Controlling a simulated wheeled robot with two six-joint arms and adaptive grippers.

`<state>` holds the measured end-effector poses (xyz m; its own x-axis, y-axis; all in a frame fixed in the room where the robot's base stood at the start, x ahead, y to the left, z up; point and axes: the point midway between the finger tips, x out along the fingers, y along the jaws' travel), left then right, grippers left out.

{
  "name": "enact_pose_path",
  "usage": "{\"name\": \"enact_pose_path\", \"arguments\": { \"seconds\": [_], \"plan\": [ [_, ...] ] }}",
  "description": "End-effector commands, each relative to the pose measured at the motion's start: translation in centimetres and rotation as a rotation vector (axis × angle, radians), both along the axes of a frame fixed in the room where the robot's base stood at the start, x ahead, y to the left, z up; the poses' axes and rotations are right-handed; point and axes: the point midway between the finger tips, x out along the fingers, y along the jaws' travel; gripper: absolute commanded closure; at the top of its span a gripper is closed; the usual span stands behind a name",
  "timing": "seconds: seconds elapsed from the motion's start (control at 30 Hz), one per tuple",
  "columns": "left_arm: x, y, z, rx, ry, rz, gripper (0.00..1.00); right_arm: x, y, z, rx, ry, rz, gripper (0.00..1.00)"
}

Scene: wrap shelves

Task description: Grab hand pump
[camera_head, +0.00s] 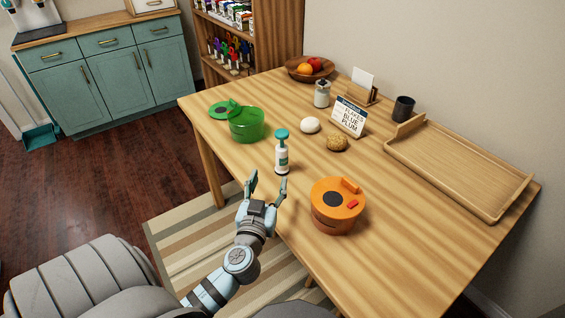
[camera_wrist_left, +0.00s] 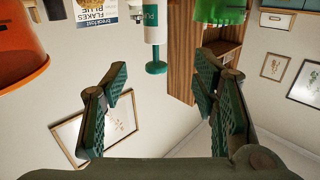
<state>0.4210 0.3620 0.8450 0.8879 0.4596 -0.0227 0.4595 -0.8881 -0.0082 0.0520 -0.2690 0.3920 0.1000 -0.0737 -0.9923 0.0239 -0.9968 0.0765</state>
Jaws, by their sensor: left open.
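The hand pump (camera_head: 282,152), a white bottle with a green top, stands upright on the wooden table near its front edge. It also shows in the left wrist view (camera_wrist_left: 155,33), upside down, with its green head between the lines of the two fingers but beyond the tips. My left gripper (camera_head: 268,183) is open and empty, just short of the pump at the table's edge. Its fingers also show in the left wrist view (camera_wrist_left: 163,85). I see no contact with the pump. My right gripper is not in view.
An orange lidded pot (camera_head: 338,208) stands right of the pump, and a green pot (camera_head: 246,124) behind left. A white egg-shaped item (camera_head: 310,125), a brown lump (camera_head: 337,143) and a sign (camera_head: 348,117) stand behind. A wooden tray (camera_head: 470,170) lies right. The table's front right is clear.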

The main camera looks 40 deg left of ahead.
Motion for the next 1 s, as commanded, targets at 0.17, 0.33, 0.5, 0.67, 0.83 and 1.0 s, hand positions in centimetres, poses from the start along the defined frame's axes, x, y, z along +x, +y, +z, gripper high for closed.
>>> {"name": "enact_pose_path", "arguments": {
  "seconds": [0.17, 0.33, 0.5, 0.67, 0.83, 1.0],
  "plan": [
    [3.4, 1.0, 0.6, 0.006, -0.027, -0.027, 0.46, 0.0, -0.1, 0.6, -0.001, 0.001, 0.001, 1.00],
    [7.2, 2.9, 0.4, 0.006, -0.025, -0.025, 0.46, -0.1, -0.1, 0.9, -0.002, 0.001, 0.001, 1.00],
    [9.0, 3.8, 0.2, 0.004, -0.024, -0.025, 0.46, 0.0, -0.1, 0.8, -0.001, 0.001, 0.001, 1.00],
    [11.6, 5.2, -0.5, 0.005, -0.023, -0.024, 0.46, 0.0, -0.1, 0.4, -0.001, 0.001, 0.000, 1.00],
    [13.4, 6.0, -0.5, 0.004, -0.022, -0.025, 0.46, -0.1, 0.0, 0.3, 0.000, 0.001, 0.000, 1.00],
    [13.4, 6.0, -0.5, 0.004, -0.022, -0.025, 0.46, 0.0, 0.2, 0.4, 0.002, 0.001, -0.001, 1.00]
  ]
}}
